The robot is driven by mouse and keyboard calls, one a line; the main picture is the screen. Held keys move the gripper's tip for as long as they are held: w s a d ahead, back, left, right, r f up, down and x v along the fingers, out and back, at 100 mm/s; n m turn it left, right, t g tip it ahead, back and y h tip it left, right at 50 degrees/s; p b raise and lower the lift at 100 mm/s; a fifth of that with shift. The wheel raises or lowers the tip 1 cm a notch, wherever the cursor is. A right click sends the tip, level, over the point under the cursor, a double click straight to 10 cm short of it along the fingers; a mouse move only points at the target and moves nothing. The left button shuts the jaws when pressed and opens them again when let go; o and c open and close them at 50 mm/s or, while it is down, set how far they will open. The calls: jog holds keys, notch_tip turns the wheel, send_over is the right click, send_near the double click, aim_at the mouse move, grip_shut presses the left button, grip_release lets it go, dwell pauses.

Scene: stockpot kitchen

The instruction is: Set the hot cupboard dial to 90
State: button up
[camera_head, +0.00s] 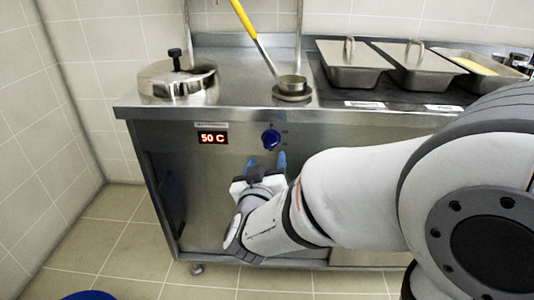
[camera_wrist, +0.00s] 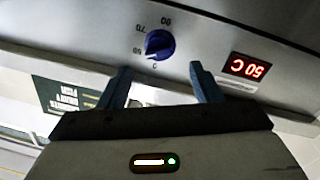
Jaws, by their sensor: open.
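On the counter (camera_head: 240,112) above stand a lidded pot (camera_head: 177,80), a yellow-handled ladle (camera_head: 257,42) resting on a small round base, and lidded steel pans (camera_head: 352,66). The counter edge overhangs the panel. A blue round thing (camera_head: 88,295) is on the floor at the lower left.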

aim_at(270, 146)
jog(key=w, duration=0.2)
jog(key=w+b, duration=0.1)
jog(key=w, duration=0.2)
jog(key=w+d+b, duration=0.1)
jog(key=w, duration=0.1)
jog(key=shift+w, duration=0.2)
jog(key=c, duration=0.9)
jog(key=shift+a, duration=0.3)
jog(key=shift+c, duration=0.3)
jog(key=shift+d, duration=0.2)
